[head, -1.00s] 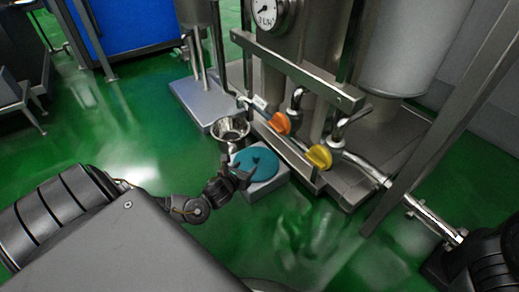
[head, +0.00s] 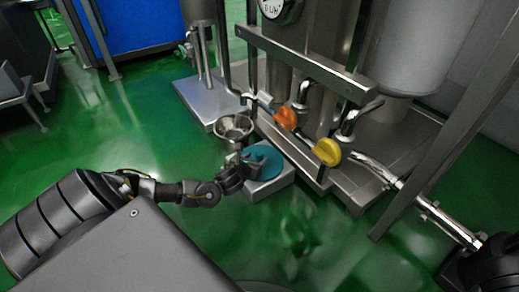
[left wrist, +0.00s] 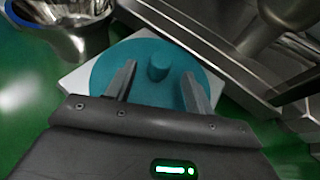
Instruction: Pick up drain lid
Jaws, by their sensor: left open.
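The drain lid is a round teal disc (head: 266,164) with a raised knob in its middle. It lies on a pale square block (head: 271,187) on the floor beside the machine. In the left wrist view the lid (left wrist: 142,52) fills the upper middle, and its knob (left wrist: 158,67) stands between and a little beyond my fingertips. My left gripper (head: 248,164) is open over the lid; its two fingers also show in the left wrist view (left wrist: 159,78). The fingers stand either side of the knob's line, not closed on it. My right gripper is not in view; only part of that arm shows at the right edge.
A steel funnel or cup (head: 233,128) stands just behind the lid, close to my left gripper. Pipes with an orange valve handle (head: 285,118) and a yellow one (head: 327,152) run to the right. Green floor is open in front.

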